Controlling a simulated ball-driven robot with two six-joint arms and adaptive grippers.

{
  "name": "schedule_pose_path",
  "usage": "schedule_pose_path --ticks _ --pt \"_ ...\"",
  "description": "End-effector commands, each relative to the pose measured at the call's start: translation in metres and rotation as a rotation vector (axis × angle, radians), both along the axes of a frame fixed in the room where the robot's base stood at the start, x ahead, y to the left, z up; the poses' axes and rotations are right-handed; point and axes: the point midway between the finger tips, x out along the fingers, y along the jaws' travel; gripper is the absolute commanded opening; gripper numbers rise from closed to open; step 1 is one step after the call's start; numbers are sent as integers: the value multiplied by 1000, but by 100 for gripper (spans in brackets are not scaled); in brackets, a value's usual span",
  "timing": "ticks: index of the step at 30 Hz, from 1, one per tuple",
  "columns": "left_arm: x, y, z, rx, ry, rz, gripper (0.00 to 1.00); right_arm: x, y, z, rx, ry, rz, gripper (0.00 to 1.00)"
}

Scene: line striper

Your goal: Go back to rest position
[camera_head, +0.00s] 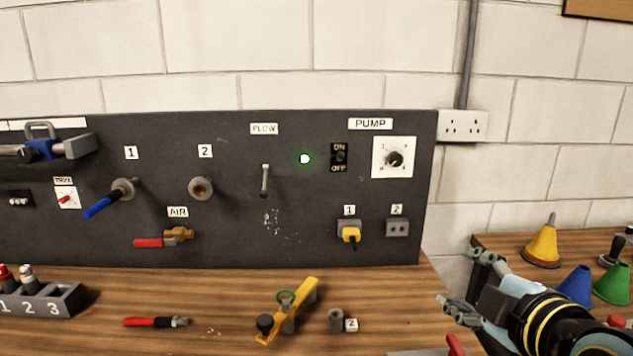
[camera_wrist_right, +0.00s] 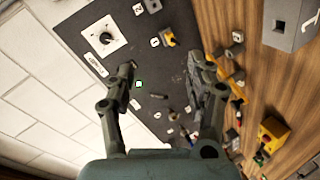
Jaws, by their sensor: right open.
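My right gripper (camera_head: 466,282) is at the lower right in the head view, over the right end of the bench. In the right wrist view its two fingers (camera_wrist_right: 164,92) stand wide apart with nothing between them, facing the black panel (camera_wrist_right: 168,50). In the head view the black panel (camera_head: 228,220) stands upright at the back of the bench. It carries a green-lit indicator (camera_head: 304,159), a pump switch (camera_head: 339,157), a white dial (camera_head: 394,157) and a flow lever (camera_head: 265,180). My left gripper is not in view.
On the wooden bench (camera_head: 220,290) lie a yellow bar tool (camera_head: 288,310), a grey cylinder tagged 2 (camera_head: 336,320) and red-handled pliers (camera_head: 155,322). A numbered block (camera_head: 45,300) stands left. Yellow (camera_head: 543,245), blue (camera_head: 577,285) and green cones (camera_head: 613,284) stand right, near my right arm.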

Motion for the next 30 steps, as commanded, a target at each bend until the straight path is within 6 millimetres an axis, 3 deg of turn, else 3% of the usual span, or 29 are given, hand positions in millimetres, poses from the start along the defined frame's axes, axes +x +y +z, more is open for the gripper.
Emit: schedule_pose_path --ticks 5,12,22,23,24,30 --pt "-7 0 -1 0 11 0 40 -50 -13 -35 207 240 -106 55" --pt "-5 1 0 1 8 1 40 -140 -37 -73 488 579 -424 55" --pt "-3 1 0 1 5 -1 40 -242 -66 -85 684 808 -908 55" --pt "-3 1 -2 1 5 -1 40 -246 -68 -91 692 818 -939 55" --pt "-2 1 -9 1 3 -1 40 -241 -68 -111 690 821 -936 55" --pt "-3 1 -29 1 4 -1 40 -230 -73 -189 684 840 -947 55"
